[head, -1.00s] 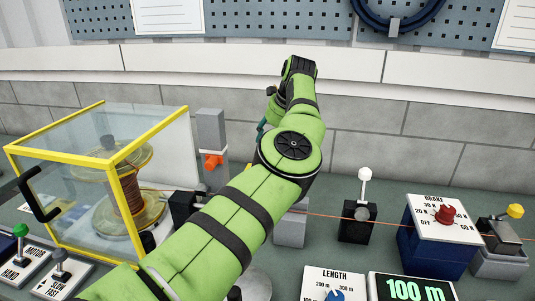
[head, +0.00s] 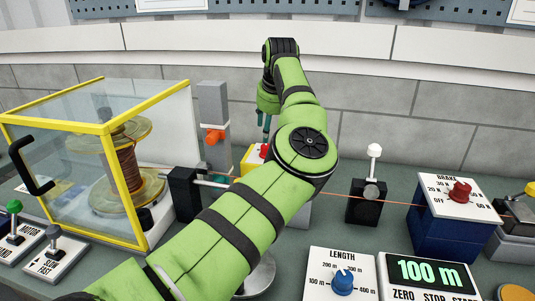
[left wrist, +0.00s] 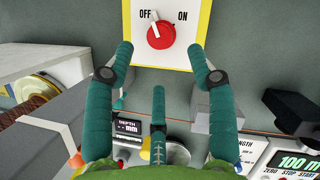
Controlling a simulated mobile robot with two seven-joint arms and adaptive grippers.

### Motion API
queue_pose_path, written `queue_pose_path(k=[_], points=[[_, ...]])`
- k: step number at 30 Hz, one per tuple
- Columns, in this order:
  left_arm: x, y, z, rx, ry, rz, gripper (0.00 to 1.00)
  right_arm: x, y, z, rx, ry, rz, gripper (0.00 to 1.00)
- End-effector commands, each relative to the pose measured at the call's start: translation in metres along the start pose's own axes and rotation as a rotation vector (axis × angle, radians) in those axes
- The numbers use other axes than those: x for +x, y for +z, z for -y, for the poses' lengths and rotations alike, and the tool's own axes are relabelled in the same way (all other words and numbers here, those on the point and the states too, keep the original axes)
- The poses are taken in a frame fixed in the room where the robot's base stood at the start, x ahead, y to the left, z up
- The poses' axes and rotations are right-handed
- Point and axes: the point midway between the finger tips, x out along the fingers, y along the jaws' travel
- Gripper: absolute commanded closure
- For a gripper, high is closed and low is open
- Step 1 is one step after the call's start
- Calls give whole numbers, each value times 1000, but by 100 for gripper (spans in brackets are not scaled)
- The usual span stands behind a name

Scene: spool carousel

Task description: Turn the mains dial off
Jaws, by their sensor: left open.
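The mains dial (left wrist: 161,34) is a red knob on a white plate with a yellow border, marked OFF and ON. In the left wrist view its white pointer mark tilts up and slightly left, on the OFF side. In the head view the dial (head: 264,151) is partly hidden behind my left arm. My left gripper (left wrist: 160,62) has teal fingers spread wide, with nothing between them. In the head view the gripper (head: 266,128) hangs fingers down near the dial, apart from it as far as I can see. My right gripper is out of view.
A glazed yellow-framed case (head: 100,129) holds a copper spool at left. A grey post with an orange knob (head: 214,137) stands close beside the dial. A thin orange wire runs right past a black block (head: 367,203) to the blue brake box (head: 445,235). The length panel (head: 338,260) is in front.

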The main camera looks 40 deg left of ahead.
Motion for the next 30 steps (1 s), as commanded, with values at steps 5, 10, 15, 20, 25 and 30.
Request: queue_pose_path(k=[5,10,15,20,25,30], points=[[10,0,-4,85,-28,14,44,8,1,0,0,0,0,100],[31,0,-4,89,-26,11,44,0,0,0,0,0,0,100],[56,1,-3,89,-26,12,44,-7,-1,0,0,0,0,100],[71,1,-2,87,-28,13,44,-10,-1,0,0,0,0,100],[76,0,-2,87,-28,13,44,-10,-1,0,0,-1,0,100],[76,0,-2,87,-28,13,52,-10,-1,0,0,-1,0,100]])
